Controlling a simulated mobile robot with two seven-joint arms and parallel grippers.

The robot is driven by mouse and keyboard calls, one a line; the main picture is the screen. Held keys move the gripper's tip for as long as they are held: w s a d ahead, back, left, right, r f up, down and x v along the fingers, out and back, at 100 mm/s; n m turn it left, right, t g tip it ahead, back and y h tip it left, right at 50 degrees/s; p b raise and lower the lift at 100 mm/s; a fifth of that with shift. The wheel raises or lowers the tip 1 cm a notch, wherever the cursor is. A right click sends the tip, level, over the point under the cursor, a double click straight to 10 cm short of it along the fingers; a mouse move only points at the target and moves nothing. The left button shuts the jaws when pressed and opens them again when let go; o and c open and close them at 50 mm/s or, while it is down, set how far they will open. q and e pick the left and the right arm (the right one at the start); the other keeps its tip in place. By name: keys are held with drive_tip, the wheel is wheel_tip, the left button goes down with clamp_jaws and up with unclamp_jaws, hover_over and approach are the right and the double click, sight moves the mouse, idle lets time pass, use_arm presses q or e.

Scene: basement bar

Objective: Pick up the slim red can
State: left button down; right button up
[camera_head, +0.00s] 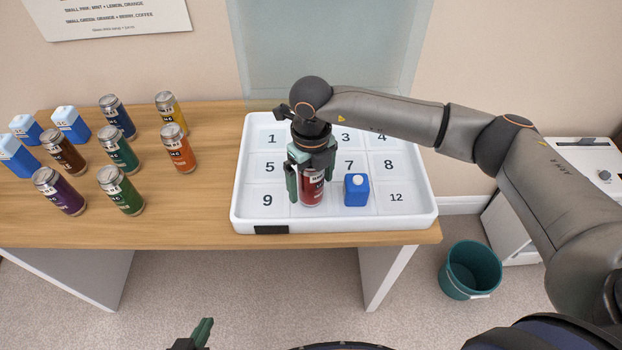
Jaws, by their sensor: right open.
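The slim red can (313,190) stands upright in the white numbered tray (433,215), in the front row between the cell marked 9 and a blue carton. My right gripper (310,177) comes down over it from above, with its jaws open and one finger on each side of the can. The can's upper part shows between the fingers; I cannot tell whether they touch it. My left gripper (196,336) shows only partly at the bottom edge, well away from the can, and its jaws cannot be judged.
The small blue carton (356,190) stands just right of the can. Several other cans, such as an orange one (178,148), and blue-and-white cartons (70,124) stand on the wooden table (205,215) at left. A teal bin (470,270) is on the floor at right.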

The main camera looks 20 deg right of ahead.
clamp_jaws()
idle(0.8)
